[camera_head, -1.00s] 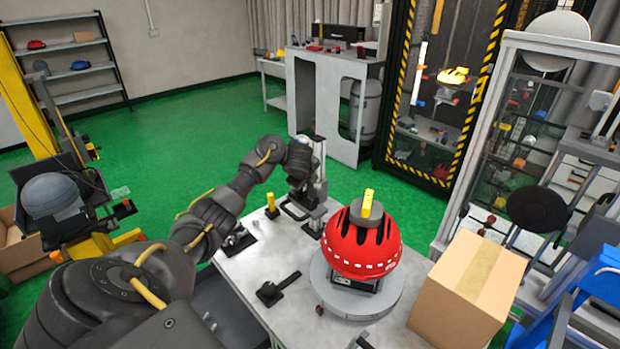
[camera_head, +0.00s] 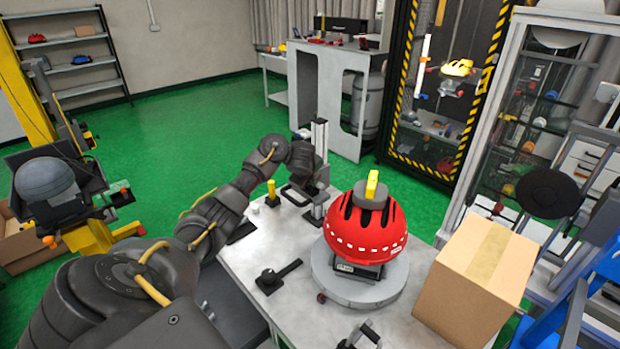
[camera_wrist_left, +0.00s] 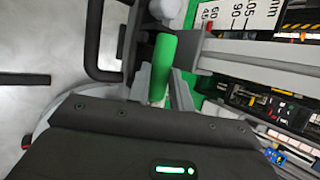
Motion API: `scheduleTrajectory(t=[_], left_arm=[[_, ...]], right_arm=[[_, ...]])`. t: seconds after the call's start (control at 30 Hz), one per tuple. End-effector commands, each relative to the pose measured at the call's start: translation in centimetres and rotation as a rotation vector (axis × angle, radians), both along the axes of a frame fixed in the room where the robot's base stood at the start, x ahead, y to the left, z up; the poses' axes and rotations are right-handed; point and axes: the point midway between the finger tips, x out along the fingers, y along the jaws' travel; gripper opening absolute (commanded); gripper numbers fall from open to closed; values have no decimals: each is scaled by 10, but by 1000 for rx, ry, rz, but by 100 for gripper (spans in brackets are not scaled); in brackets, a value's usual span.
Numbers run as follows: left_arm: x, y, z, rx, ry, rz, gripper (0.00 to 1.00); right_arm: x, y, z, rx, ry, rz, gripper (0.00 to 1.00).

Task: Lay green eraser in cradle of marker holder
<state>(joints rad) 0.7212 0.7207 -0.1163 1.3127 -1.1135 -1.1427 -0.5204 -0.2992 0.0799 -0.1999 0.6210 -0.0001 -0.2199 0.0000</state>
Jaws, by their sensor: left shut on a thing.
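The green eraser (camera_wrist_left: 163,62) is a green cylinder, upright in the left wrist view between the fingers of my left gripper (camera_wrist_left: 160,85). The gripper is shut on it. In the head view my left gripper (camera_head: 306,172) is at the upright post (camera_head: 320,140) at the table's far edge, and the eraser is hidden. A black bent bar (camera_head: 296,196) sticks out low on the post; the bar (camera_wrist_left: 92,45) also shows in the left wrist view. I cannot tell which part is the marker holder's cradle. My right gripper is not in view.
A red helmet (camera_head: 366,230) sits on a grey round stand (camera_head: 345,287) on the table. A cardboard box (camera_head: 470,285) stands to its right. A small yellow-topped piece (camera_head: 272,190) and a black flat tool (camera_head: 277,275) lie left of the helmet.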

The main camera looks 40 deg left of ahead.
Motion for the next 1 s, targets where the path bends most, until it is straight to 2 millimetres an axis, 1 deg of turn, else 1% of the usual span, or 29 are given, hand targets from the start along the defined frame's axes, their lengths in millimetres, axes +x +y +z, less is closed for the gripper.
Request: scheduleTrajectory(t=[0.97,1.0], left_arm=[[-1,-3,-1,0,0,0,5],[-1,-3,-1,0,0,0,25]], right_arm=[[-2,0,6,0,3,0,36],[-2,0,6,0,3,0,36]])
